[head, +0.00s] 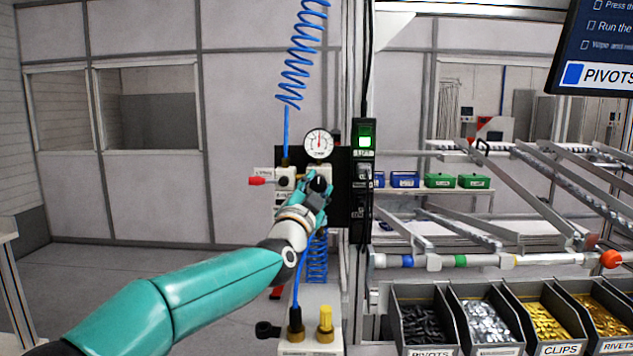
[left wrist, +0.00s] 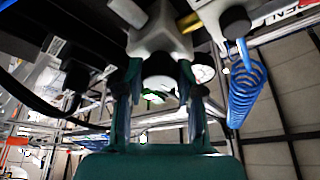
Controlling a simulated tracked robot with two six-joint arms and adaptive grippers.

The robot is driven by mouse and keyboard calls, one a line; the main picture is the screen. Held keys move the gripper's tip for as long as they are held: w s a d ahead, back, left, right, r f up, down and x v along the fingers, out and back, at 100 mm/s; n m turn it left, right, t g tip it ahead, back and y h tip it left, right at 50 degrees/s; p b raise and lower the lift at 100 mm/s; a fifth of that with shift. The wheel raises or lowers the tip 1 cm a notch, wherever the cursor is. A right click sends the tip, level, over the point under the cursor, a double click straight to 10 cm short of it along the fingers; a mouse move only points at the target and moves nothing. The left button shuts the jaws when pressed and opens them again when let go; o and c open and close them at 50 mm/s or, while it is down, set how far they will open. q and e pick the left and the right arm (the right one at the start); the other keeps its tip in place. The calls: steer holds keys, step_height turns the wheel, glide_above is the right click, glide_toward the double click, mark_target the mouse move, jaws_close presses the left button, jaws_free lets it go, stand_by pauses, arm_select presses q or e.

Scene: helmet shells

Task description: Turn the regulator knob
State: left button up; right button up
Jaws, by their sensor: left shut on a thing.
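The regulator is mounted on a black panel on the post in the middle of the head view. Its round white pressure gauge (head: 319,143) has a needle pointing roughly upward. My left gripper (head: 318,187) reaches up to the regulator just below the gauge and covers much of it. In the left wrist view, my left gripper (left wrist: 160,90) has its two fingers on either side of the dark round regulator knob (left wrist: 159,66), shut on it. The pale regulator body (left wrist: 160,32) sits right behind the knob. My right gripper is not in view.
Parts bins (head: 425,290) and sloped rails stand at the lower right.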

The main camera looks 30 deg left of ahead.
arm_select(q)
steer(key=m+h+p, duration=0.1)
steer(key=m, duration=0.1)
steer(key=m+g+p, duration=0.1)
steer(key=m, duration=0.1)
steer(key=shift+r+m+h, duration=0.15)
steer(key=shift+m+h, duration=0.25)
steer(key=shift+m+p, duration=0.45)
steer(key=shift+m, duration=0.15)
steer(key=shift+h, duration=0.3)
steer(key=shift+f, duration=0.2)
steer(key=o, duration=1.1)
steer(key=shift+d, duration=0.15)
steer(key=shift+o, duration=0.2)
steer(key=shift+r, duration=0.1)
steer(key=s+f, duration=0.2)
steer(key=s, duration=0.9)
steer(key=shift+s+d, duration=0.4)
